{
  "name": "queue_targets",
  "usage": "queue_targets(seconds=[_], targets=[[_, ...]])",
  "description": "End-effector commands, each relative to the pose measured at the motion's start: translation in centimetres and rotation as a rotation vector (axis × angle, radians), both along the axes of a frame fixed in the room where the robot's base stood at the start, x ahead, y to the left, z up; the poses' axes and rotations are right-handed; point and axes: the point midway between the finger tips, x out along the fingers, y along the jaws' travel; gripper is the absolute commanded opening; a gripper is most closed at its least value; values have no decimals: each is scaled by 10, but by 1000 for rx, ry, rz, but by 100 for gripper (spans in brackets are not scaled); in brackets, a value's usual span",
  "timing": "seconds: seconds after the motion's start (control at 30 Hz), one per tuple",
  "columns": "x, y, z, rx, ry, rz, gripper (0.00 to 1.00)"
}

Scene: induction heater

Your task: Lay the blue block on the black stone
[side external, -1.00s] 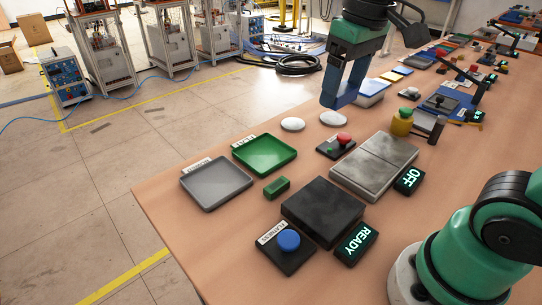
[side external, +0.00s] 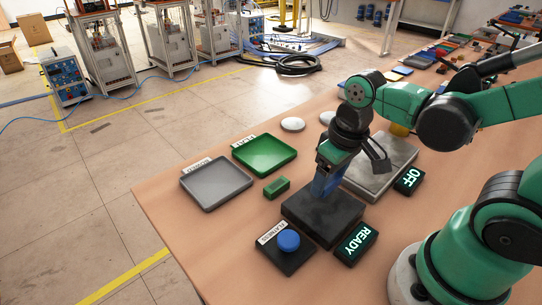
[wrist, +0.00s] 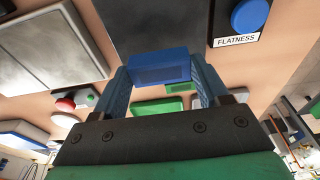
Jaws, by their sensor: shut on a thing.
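The blue block (wrist: 160,68) is between the fingertips of my gripper (wrist: 158,74) in the wrist view, and the gripper is shut on it. The black stone (side external: 340,222) is a thick dark square slab on the table. It also shows behind the block in the wrist view (wrist: 155,22). In the side view my gripper (side external: 322,194) points down at the far left part of the stone. The block cannot be made out from the blue fingers there, and I cannot tell whether it touches the stone.
A green block (side external: 277,187) lies just beyond the stone. Green (side external: 265,168) and grey (side external: 235,192) trays are farther left. A blue-button box (side external: 288,240), a READY display (side external: 356,243) and a grey two-part plate (side external: 362,184) surround the stone.

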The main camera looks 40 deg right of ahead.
Motion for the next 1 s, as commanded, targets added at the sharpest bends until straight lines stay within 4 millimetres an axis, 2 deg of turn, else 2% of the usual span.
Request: queue_targets(seconds=[0.17,0.5,0.97,1.0], targets=[[0,0,-7,0,0,0,3],[0,0,-36,0,0,0,3],[0,0,-43,0,0,0,3],[-1,0,-43,0,0,0,73]])
